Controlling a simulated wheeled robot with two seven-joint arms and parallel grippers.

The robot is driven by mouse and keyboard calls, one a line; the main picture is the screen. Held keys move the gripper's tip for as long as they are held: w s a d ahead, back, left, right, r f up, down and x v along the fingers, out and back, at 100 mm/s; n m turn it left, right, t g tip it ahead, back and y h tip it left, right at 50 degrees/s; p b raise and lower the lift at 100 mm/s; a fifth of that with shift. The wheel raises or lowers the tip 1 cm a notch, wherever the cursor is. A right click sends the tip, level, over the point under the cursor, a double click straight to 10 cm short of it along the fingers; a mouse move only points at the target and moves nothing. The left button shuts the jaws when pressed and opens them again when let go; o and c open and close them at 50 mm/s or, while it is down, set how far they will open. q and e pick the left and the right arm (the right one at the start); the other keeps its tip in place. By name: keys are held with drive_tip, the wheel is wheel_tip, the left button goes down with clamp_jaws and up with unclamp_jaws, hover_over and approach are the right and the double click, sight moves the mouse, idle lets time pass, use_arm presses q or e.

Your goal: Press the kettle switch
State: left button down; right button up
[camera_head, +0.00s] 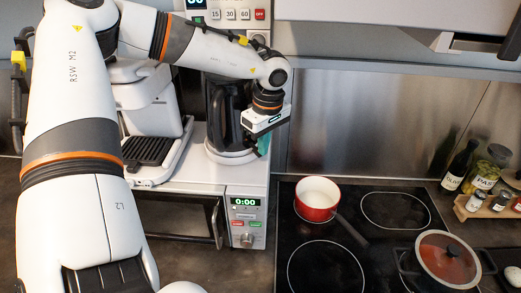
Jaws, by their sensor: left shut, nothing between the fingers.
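The dark kettle (217,112) stands upright on its round white base (231,157), on top of a white microwave-like appliance. My left arm comes in from the left and passes over it. My left gripper (262,147) points down at the kettle's right side, close to the lower part of the kettle and its base. It is shut and holds nothing. I cannot tell whether it touches the kettle. The kettle's switch is not visible, and the arm and gripper cover part of the kettle's top and right side. My right gripper is not in view.
A coffee machine (147,105) stands left of the kettle. The microwave (246,190) shows 0:00. To the right, a red pot (316,194) and a lidded pan (445,258) sit on the black cooktop (355,238). Bottles (460,165) stand at the far right.

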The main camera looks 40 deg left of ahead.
use_arm(q)
drive_tip(key=d, duration=0.1)
drive_tip(key=d+r+b, duration=0.1)
drive_tip(key=d, duration=0.1)
drive_tip(key=shift+a, duration=0.15)
wheel_tip(320, 180, up, 8)
drive_tip(key=b, duration=0.2)
drive_tip(key=shift+d+f, duration=0.25)
drive_tip(key=shift+d, duration=0.2)
drive_tip(key=shift+f, duration=0.1)
